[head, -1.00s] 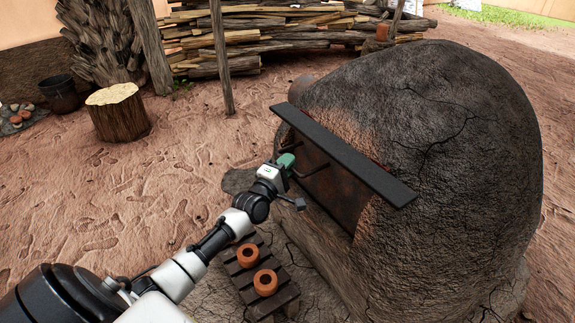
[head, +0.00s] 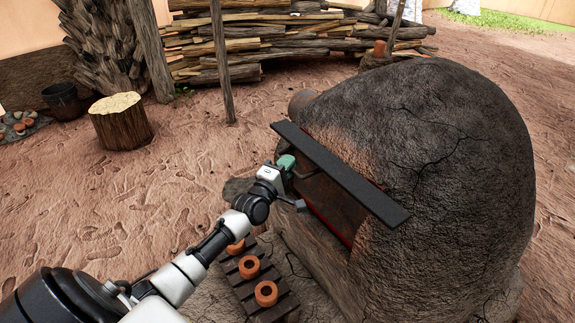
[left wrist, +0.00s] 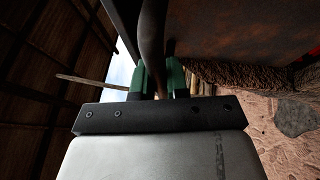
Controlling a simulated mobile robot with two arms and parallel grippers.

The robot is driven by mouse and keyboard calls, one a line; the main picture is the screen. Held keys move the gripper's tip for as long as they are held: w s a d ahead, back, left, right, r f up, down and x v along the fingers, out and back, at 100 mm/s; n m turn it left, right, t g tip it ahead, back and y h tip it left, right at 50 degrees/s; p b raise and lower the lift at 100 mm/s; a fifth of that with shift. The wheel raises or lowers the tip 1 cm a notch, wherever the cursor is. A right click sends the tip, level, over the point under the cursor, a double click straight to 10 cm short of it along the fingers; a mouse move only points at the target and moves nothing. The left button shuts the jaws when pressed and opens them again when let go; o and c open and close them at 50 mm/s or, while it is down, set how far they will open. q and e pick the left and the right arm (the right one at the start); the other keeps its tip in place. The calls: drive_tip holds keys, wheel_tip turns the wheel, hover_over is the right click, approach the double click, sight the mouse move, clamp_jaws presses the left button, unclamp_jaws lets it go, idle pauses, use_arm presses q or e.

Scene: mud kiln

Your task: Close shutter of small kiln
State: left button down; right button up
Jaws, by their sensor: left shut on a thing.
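The small kiln (head: 440,150) is a dark, cracked mud dome. Its rusty brown shutter (head: 335,200) sits below a long black ledge (head: 340,172) across the kiln's front. A thin red glow shows along the shutter's lower edge. My left gripper (head: 287,163), with green fingertips, is at the shutter's left part, under the ledge's left end. In the left wrist view its fingers (left wrist: 156,82) are shut on a dark bar, the shutter's handle (left wrist: 152,40). The shutter's rusty face (left wrist: 240,30) is at the upper right there. My right gripper is not in view.
A low slatted stand (head: 262,288) with small orange clay pots (head: 266,293) is below my left forearm, close to the kiln. A tree stump (head: 121,121), a dark bucket (head: 62,98) and stacked firewood (head: 290,40) are further back. The ground to the left is open.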

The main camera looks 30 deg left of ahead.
use_arm(q)
drive_tip(key=shift+a+r, duration=0.15)
drive_tip(key=shift+r, duration=0.4)
drive_tip(key=c, duration=1.3)
unclamp_jaws()
drive_tip(key=shift+o, duration=0.8)
drive_tip(key=shift+f, duration=0.2)
drive_tip(key=shift+f, duration=0.1)
drive_tip(key=shift+s, duration=0.35)
drive_tip(key=s+f+p, duration=0.1)
drive_tip(key=s, duration=0.9)
drive_tip(key=shift+f, duration=0.3)
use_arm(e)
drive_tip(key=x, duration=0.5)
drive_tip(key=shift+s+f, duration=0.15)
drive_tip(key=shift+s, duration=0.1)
